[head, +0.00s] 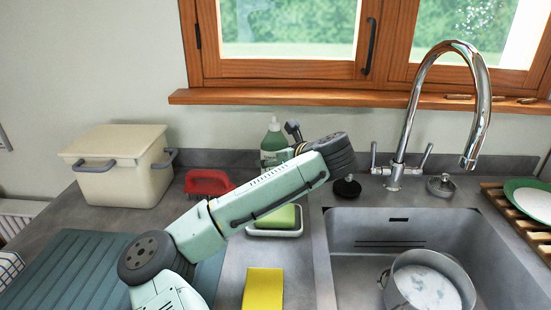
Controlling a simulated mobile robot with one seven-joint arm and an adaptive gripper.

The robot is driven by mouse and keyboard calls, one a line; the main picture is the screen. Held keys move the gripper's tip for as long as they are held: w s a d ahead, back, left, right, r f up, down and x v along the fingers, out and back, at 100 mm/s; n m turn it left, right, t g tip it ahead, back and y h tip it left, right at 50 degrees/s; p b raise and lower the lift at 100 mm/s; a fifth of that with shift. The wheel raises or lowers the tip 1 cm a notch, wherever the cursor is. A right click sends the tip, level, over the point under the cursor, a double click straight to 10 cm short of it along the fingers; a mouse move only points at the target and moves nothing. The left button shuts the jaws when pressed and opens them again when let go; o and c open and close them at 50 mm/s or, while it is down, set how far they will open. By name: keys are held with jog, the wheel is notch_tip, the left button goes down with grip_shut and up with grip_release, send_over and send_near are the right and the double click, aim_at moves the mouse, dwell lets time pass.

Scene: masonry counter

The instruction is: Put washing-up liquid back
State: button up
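A green bottle of washing-up liquid (273,139) with a pale cap stands upright at the back of the counter, against the wall below the window sill. My arm crosses in front of it and hides its lower part. A small dark part (292,130) shows just right of the bottle's cap, behind my arm. It may belong to my gripper, but its fingers cannot be made out. I cannot tell whether it touches the bottle.
A cream lidded box (120,170), red brush (208,182), green sponge in a white dish (274,231) and yellow cloth (263,290) occupy the counter. The sink (350,265) holds a metal pot (428,285). A tall tap (412,110) and plate rack (515,215) are right.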

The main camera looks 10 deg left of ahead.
jog(key=o, duration=0.4)
jog(key=shift+o, duration=0.2)
jog(key=b+v, duration=0.2)
jog(key=v, duration=1)
jog(key=shift+r, duration=0.15)
